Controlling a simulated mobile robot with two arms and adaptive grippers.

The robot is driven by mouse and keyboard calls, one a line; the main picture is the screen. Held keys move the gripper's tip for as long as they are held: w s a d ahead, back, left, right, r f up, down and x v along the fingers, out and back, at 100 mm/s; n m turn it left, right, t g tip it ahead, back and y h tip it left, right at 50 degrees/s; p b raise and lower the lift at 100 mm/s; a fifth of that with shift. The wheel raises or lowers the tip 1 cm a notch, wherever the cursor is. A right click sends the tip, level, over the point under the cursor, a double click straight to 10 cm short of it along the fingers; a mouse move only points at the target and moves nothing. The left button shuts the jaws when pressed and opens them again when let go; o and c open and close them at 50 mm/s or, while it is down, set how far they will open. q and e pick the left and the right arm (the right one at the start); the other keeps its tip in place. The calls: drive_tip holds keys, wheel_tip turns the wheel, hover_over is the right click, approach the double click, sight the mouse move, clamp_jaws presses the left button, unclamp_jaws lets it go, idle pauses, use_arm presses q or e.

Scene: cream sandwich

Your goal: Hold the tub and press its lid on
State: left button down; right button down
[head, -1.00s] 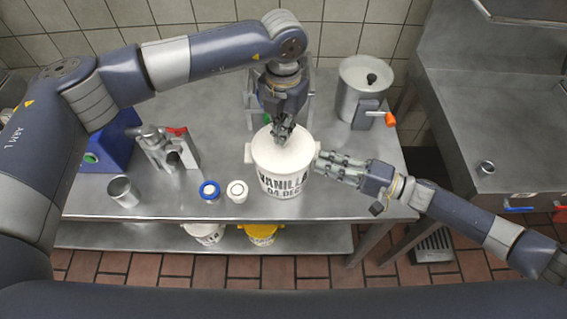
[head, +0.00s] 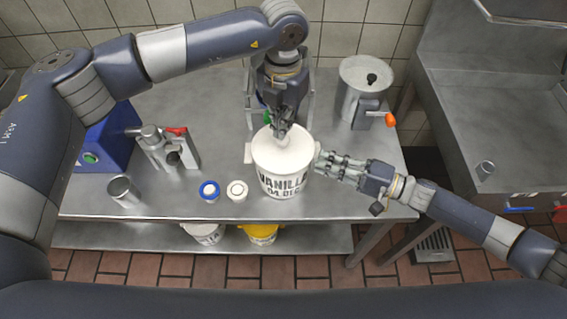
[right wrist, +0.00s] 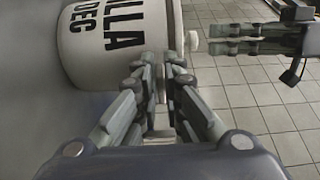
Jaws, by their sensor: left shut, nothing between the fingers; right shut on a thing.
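The white tub (head: 283,183), printed "VANILLA 04 DEC", stands upright on the steel table. Its white lid (head: 290,157) lies on top; I cannot tell whether it is fully seated. My right gripper (head: 322,164) is shut on the tub's right side handle, which its fingers mostly hide. In the right wrist view the tub (right wrist: 105,45) appears turned sideways beyond my right fingers (right wrist: 162,75). My left gripper (head: 281,132) is shut and empty, pointing down over the far part of the lid. In the right wrist view its fingers (right wrist: 225,38) are near the lid side; contact is unclear.
A blue-rimmed small tub (head: 209,191) and a white one (head: 237,190) stand left of the tub. A steel cup (head: 124,192) and a metal device with a red lever (head: 170,148) are farther left. The front table strip is clear.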

use_arm(q)
drive_tip(key=shift+r, duration=2.35)
use_arm(e)
drive_tip(key=c, duration=1.6)
unclamp_jaws()
drive_tip(key=shift+c, duration=0.2)
drive_tip(key=shift+d, duration=0.1)
drive_tip(key=v, duration=1.2)
use_arm(q)
drive_tip(key=shift+f, duration=0.1)
use_arm(e)
drive_tip(key=shift+f, duration=0.15)
